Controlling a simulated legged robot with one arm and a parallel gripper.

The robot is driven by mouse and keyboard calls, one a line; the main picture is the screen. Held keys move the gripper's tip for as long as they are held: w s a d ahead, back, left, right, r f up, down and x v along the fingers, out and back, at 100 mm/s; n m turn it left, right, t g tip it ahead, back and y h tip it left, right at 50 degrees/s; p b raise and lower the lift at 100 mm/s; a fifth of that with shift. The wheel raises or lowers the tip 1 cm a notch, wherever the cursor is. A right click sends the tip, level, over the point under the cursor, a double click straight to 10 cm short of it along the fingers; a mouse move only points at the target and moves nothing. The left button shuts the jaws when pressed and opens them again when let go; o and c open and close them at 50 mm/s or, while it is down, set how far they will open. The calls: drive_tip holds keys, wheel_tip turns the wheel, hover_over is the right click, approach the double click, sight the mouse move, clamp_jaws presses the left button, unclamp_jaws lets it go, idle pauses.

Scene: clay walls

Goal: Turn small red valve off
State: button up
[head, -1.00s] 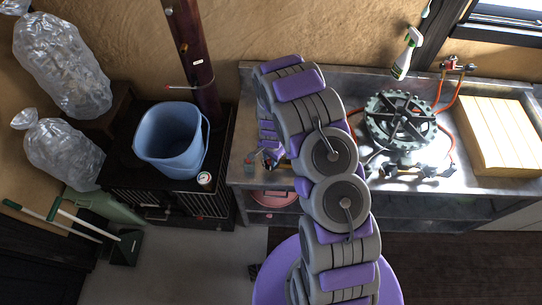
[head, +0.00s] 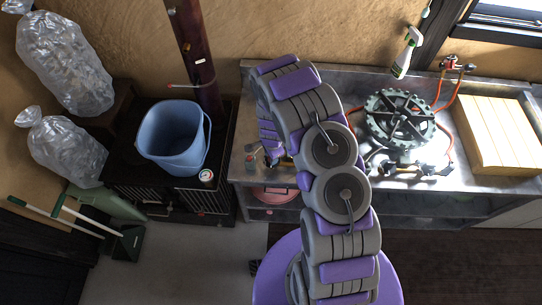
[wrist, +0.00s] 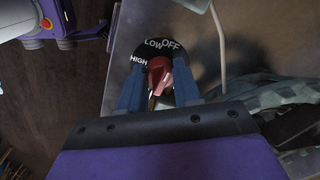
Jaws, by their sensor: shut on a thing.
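The small red valve (wrist: 160,72) shows in the wrist view, in front of a round black dial plate (wrist: 155,46) lettered HIGH, LOW and OFF. My gripper (wrist: 159,82) has its two blue fingers on either side of the valve and is shut on it. The valve's top end lies below the LOW and OFF lettering, but its exact setting cannot be told. The dial is on a grey metal surface (wrist: 130,28). In the head view my arm hides most of the gripper, and the red valve cannot be made out there.
A metal counter (head: 345,88) runs along the wall, holding a dark round burner (head: 400,117), a spray bottle (head: 407,52) and a wooden board (head: 500,135). Orange hose (head: 449,90) runs behind the burner. A blue bucket (head: 172,140) stands left on a black cabinet.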

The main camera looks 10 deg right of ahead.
drive_tip(key=shift+d, duration=0.15)
drive_tip(key=o, duration=1.1)
drive_tip(key=shift+d, duration=0.35)
drive_tip(key=shift+c, duration=0.2)
drive_tip(key=shift+a+r, duration=0.2)
drive_tip(key=shift+a, duration=0.15)
drive_tip(key=shift+a+r, duration=0.15)
drive_tip(key=shift+r, duration=0.15)
wheel_tip(320, 180, up, 16)
drive_tip(key=s+d, duration=0.1)
drive_tip(key=shift+d+r, duration=0.25)
drive_tip(key=shift+d, duration=0.1)
drive_tip(key=shift+a, duration=0.2)
